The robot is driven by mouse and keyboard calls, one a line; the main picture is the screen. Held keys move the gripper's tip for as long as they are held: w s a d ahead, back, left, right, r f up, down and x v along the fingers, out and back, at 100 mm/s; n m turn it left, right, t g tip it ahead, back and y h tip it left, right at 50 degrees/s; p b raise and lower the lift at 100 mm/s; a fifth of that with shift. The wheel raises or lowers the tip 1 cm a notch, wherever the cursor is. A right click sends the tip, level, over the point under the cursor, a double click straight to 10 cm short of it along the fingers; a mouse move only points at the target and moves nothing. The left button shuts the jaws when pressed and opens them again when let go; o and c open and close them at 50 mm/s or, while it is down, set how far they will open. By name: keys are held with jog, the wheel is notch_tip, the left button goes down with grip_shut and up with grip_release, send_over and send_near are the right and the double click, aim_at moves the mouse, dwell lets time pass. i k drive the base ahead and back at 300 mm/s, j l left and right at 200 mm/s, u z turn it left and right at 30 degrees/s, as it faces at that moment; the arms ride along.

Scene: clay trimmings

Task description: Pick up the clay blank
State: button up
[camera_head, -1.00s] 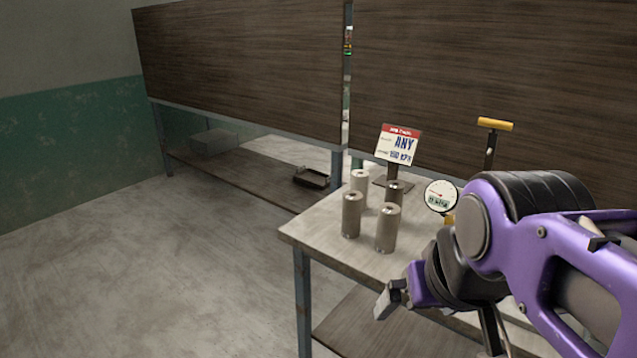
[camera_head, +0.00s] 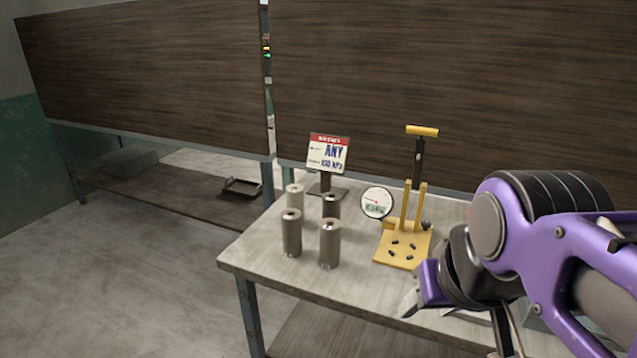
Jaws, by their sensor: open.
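Several upright clay cylinders stand grouped on the left part of the table (camera_head: 262,262). The front right clay cylinder (camera_head: 330,245) and the front left clay cylinder (camera_head: 291,235) are grey-brown. A paler clay cylinder (camera_head: 294,198) stands behind on the left, and a darker one (camera_head: 331,206) behind on the right is partly covered. Which of them is the task's clay blank I cannot tell. My gripper (camera_head: 408,304) is at the table's front, right of the cylinders and apart from them, holding nothing that I can see. Its fingers are partly hidden by my arm.
A yellow hand press (camera_head: 404,250) with a round dial gauge (camera_head: 377,203) stands right of the cylinders. A sign (camera_head: 328,153) stands behind them. A dark tray (camera_head: 242,188) lies on a low shelf beyond. Brown panels (camera_head: 140,75) close off the back. The table's front left is clear.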

aim_at(291, 218)
jog(key=i+j+z, duration=0.15)
jog(key=j+z, duration=0.45)
jog(key=i+j+z, duration=0.1)
jog(key=j, duration=0.4)
jog(key=j+z, duration=0.1)
jog(key=j, duration=0.35)
jog(key=i, duration=0.05)
